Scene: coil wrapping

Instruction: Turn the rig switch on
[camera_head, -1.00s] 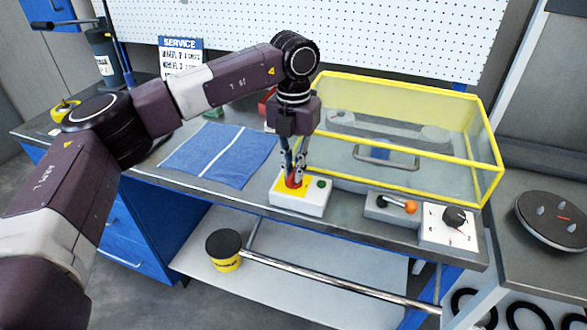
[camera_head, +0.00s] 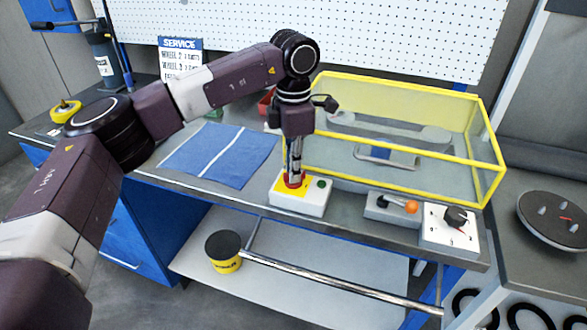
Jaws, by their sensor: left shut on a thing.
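My left gripper (camera_head: 293,176) points straight down at the white box with a yellow top (camera_head: 314,203) near the bench's front edge. Its fingers are shut on the red knob (camera_head: 292,183) on that yellow top and partly hide it. A green button (camera_head: 321,183) sits beside the knob on the same box. To the right is a grey box with an orange-tipped lever (camera_head: 411,206), the lever lying toward the right. Beyond it is a white dial box (camera_head: 446,236) with a black knob (camera_head: 455,216). Which of these is the rig switch is not labelled. My right gripper is not in view.
A yellow-framed clear guard (camera_head: 487,160) stands just behind the boxes, close to my left gripper. A blue cloth (camera_head: 215,155) lies flat to the left. A grey turntable with pegs (camera_head: 560,222) is at the far right. A rail (camera_head: 330,278) runs below the bench front.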

